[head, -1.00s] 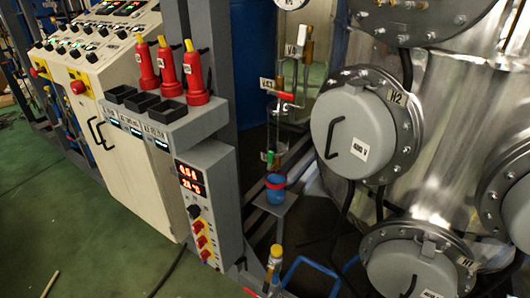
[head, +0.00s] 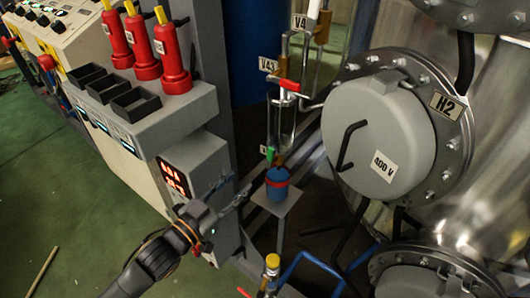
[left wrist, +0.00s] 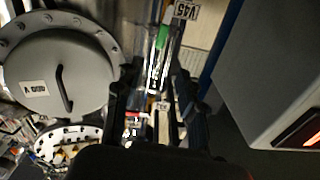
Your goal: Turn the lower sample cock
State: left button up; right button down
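The lower sample cock has a green handle (head: 270,156) and sits under a small glass vessel (head: 281,118). Above the vessel is an upper cock with a red handle (head: 290,85), near a tag reading V43. My left gripper (head: 246,188) is left of and a little below the green handle, apart from it. In the left wrist view, two dark fingers (left wrist: 156,100) stand apart with nothing clearly held. The green handle (left wrist: 162,37) and the glass vessel (left wrist: 160,65) show beyond them, between their lines. My right gripper is not in view.
A grey control box (head: 205,152) with red displays is close on the left. A large metal vessel with a grey round cover (head: 378,138) fills the right.

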aim_at(270, 153)
pick_arm(q)
jog(key=p+x, duration=0.1)
jog(key=x, duration=1.1)
jog(key=shift+w+d, duration=0.1)
jog(key=shift+w, duration=0.1)
grip_shut()
